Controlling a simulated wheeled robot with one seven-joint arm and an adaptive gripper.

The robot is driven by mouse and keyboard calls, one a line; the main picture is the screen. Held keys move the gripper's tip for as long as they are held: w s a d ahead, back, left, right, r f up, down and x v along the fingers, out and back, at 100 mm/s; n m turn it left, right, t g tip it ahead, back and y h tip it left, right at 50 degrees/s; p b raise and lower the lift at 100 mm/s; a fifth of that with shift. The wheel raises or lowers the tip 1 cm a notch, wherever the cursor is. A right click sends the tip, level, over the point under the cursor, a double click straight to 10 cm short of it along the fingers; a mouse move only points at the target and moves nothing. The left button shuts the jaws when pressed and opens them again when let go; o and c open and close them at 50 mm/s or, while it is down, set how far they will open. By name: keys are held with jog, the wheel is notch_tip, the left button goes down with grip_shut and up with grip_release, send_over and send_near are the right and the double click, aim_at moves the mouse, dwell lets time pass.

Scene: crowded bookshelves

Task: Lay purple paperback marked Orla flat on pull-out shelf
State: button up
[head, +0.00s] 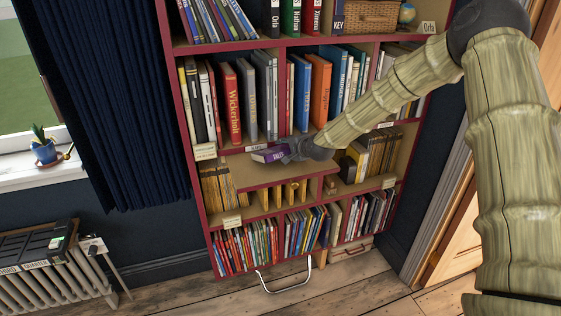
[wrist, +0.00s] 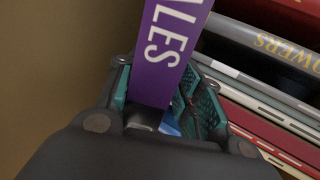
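A purple book (head: 270,154) is in my gripper (head: 293,150) in the head view, held roughly level over the wooden pull-out shelf (head: 248,177). I cannot tell if it touches the board. The gripper's two fingers (wrist: 158,97) are on either side of the spine, closed on the book. A small blue patch (wrist: 170,125) shows between the fingers; I cannot tell what it is.
Upright books (head: 231,100) fill the row behind the board. Yellow-spined volumes (head: 218,188) stand at left below it, and more (head: 375,155) at right. The board's left part looks bare.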

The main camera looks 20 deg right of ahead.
jog(key=shift+p+v, duration=1.25)
jog(key=shift+v, duration=2.1)
jog(key=shift+s+d+r, duration=0.1)
jog(key=shift+s+r, duration=0.15)
jog(key=shift+s, duration=0.25)
